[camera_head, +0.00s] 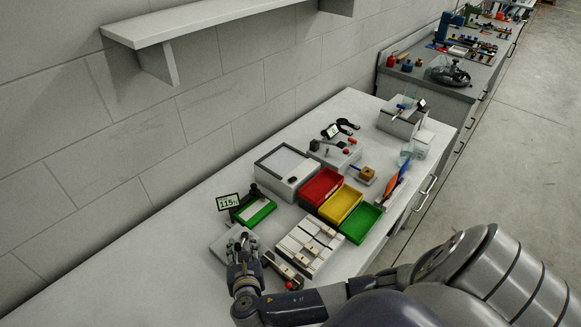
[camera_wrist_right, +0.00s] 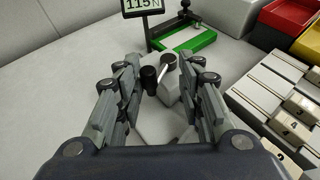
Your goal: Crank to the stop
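A small grey crank unit (camera_wrist_right: 176,90) stands on the bench between my right gripper's fingers in the right wrist view. Its metal crank arm (camera_wrist_right: 163,72) runs between a dark hub at the upper right and a black knob (camera_wrist_right: 150,80) at the lower left. My right gripper (camera_wrist_right: 160,95) is open, with one finger on each side of the knob and a gap to both. In the head view, my right gripper (camera_head: 242,245) covers part of the grey base plate (camera_head: 222,243). A display (camera_wrist_right: 142,6) behind it reads 115 N. My left gripper is out of view.
A green-framed fixture (camera_head: 256,210) stands just behind the crank. Red, yellow and green bins (camera_head: 341,204) stand beyond. The bench to the left is clear.

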